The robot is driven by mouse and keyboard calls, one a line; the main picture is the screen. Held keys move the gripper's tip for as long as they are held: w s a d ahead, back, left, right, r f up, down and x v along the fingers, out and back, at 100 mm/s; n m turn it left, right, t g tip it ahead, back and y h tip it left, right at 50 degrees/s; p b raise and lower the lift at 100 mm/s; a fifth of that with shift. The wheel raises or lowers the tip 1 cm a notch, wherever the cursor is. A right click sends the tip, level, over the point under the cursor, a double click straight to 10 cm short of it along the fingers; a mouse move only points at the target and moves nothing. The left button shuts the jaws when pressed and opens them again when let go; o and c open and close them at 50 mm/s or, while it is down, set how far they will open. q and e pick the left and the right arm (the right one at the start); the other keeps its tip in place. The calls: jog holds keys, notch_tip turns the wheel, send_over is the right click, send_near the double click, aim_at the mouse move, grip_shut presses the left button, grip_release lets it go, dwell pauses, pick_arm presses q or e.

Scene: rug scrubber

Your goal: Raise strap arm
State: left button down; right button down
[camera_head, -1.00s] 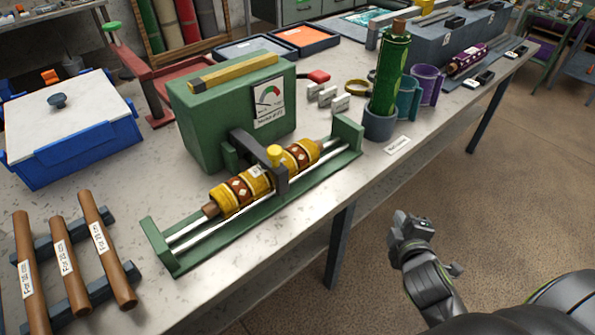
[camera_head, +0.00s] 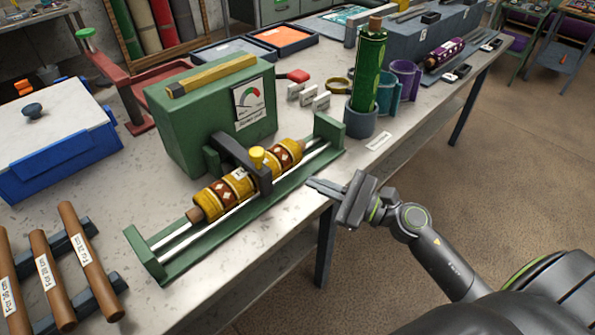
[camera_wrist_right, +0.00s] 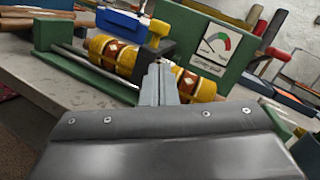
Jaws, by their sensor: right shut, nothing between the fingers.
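The strap arm (camera_head: 241,158) is a dark bar reaching from the green machine (camera_head: 212,117) over a yellow patterned roll (camera_head: 222,192). A yellow knob (camera_head: 257,157) sits on its front end, and the arm lies down across the roll. The roll rests on a green cradle with metal rails (camera_head: 288,192). My left gripper is out of view.
The table (camera_head: 200,295) carries wooden rods (camera_head: 90,262) at left and a blue box (camera_head: 55,160) with a white lid. A green roll (camera_head: 368,75) stands in a grey cup (camera_head: 360,122) beside other cups at right. The floor right of the table is open.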

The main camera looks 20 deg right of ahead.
jog(key=p+x, duration=0.4)
jog(key=x, duration=0.5)
jog(key=shift+w+a, duration=0.15)
jog(key=shift+a, duration=0.05)
jog(key=shift+r, duration=0.2)
